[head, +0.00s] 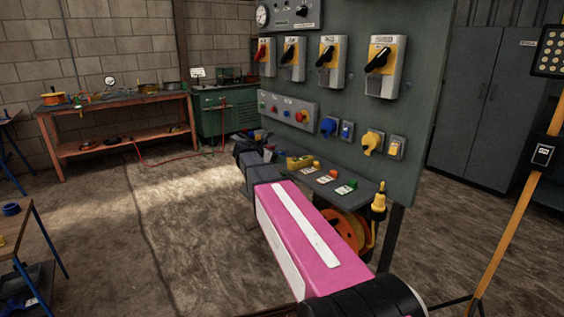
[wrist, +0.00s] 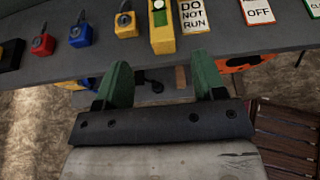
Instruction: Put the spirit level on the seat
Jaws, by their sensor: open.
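A yellow block-shaped tool with a small green vial, which looks like the spirit level (wrist: 162,28), lies on the grey shelf in the wrist view, just beyond my gripper. It also seems to be the yellow piece on the shelf in the head view (head: 299,162). My gripper (wrist: 162,84) is open, its two green fingers apart with nothing between them, pointing at the shelf's front edge. I cannot make out a seat for certain; a dark red slatted surface (wrist: 286,140) shows low at the right of the wrist view.
The grey shelf (wrist: 230,55) also holds red (wrist: 42,43), blue (wrist: 80,35) and yellow (wrist: 126,24) padlock-like blocks and a DO NOT RUN tag (wrist: 193,16). A switch panel (head: 415,110) rises behind it. An orange reel (head: 338,228) is below. Open floor (head: 110,215) lies left.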

